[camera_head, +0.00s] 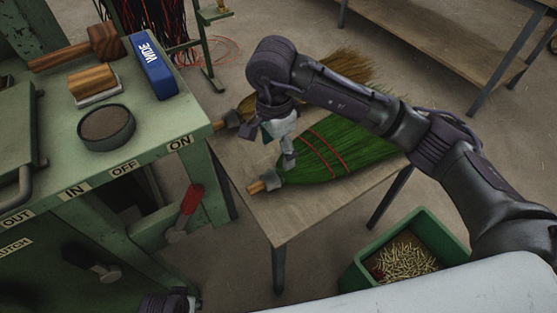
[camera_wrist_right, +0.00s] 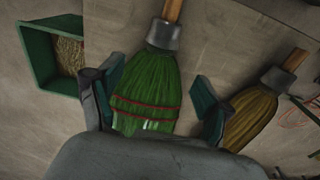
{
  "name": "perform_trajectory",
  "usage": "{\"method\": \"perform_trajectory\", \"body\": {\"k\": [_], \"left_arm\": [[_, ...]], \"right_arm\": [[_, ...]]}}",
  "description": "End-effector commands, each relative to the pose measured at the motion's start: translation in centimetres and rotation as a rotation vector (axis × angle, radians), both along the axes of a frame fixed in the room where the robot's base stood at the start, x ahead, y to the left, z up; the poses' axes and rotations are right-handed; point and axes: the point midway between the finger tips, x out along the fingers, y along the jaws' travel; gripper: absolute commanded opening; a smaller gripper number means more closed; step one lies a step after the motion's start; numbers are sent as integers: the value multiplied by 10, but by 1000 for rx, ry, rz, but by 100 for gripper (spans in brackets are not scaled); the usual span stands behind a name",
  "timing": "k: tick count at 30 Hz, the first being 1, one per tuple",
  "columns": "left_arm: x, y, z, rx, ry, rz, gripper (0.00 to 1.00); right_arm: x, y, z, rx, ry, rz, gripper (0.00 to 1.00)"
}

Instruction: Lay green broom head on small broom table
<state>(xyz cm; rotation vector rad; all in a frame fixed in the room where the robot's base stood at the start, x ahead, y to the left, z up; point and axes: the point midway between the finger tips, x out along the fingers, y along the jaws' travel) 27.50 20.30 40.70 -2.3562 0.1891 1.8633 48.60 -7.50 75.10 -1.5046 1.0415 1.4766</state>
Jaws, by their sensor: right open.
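The green broom head (camera_head: 338,150) lies flat on the small broom table (camera_head: 290,218), its red stitching across the bristles and its grey collar and short wooden stub toward the table's left front edge. In the right wrist view the green broom head (camera_wrist_right: 148,85) lies between the two spread fingers. My right gripper (camera_head: 287,150) is open above the broom head, near its collar. It also shows in the right wrist view (camera_wrist_right: 160,98), apart from the bristles on both sides. My left gripper (camera_head: 168,303) shows only in part at the bottom edge of the head view.
A straw-coloured broom head (camera_head: 345,68) lies behind the green one on the same table. A green bin (camera_head: 360,273) of small pale pieces stands on the floor to the right. A green machine bench (camera_head: 165,123) with a blue block marked WIDE (camera_head: 152,66) stands left.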

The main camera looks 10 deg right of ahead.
Motion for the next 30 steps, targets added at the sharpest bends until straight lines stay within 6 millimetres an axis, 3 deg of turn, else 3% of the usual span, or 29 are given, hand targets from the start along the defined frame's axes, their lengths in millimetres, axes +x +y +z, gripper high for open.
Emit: {"method": "perform_trajectory", "body": {"k": [3,8,26,30], "left_arm": [[-1,0,-4,-1,2,0,41],[-2,0,-7,0,3,-1,41],[-2,-1,-7,-1,3,-1,41],[1,-1,-6,-1,-2,-1,41]], "right_arm": [[1,1,16,1,-2,0,78],[0,1,24,0,1,0,78],[0,2,23,3,2,0,78],[-9,18,17,77,26,8,78]]}}
